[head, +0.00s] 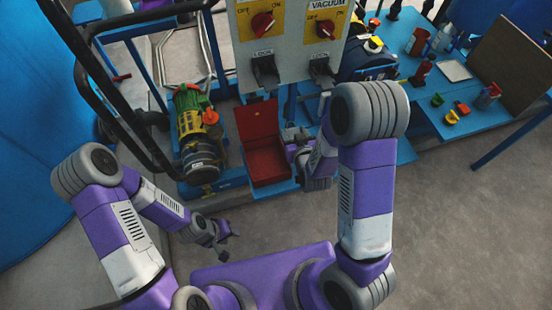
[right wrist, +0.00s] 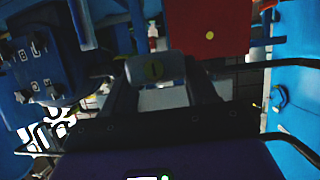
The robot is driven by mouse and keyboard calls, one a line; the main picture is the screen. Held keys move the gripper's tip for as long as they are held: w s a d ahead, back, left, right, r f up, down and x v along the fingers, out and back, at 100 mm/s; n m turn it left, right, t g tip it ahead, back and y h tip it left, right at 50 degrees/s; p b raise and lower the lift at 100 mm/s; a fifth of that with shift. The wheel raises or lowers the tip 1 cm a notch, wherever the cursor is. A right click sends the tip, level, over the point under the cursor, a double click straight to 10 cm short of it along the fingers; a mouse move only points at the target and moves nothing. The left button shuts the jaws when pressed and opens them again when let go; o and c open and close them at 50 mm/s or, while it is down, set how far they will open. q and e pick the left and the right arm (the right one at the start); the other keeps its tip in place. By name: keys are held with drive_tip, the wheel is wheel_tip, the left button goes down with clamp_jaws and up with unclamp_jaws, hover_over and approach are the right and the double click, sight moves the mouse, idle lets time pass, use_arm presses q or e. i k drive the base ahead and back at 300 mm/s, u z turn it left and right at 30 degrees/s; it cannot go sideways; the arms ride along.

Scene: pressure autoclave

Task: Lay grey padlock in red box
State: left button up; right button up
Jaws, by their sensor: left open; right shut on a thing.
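The red box (head: 268,170) stands with its lid up below the switch panel in the head view. In the right wrist view a red surface (right wrist: 208,28) with a yellow dot, apparently part of this box, is at the top. My left gripper (head: 222,244) is open and empty, low over the floor.
The switch panel (head: 285,45) with red knobs and hanging locks is above the box. A green and yellow motor pump (head: 195,130) stands left of it. A blue table (head: 440,100) with small parts is at the right. The grey floor (head: 450,220) is clear.

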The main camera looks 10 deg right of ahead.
sight(275, 166)
drive_tip(key=k, duration=1.2)
drive_tip(key=z, duration=0.65)
drive_tip(key=i, duration=1.3)
drive_tip(key=u, duration=0.8)
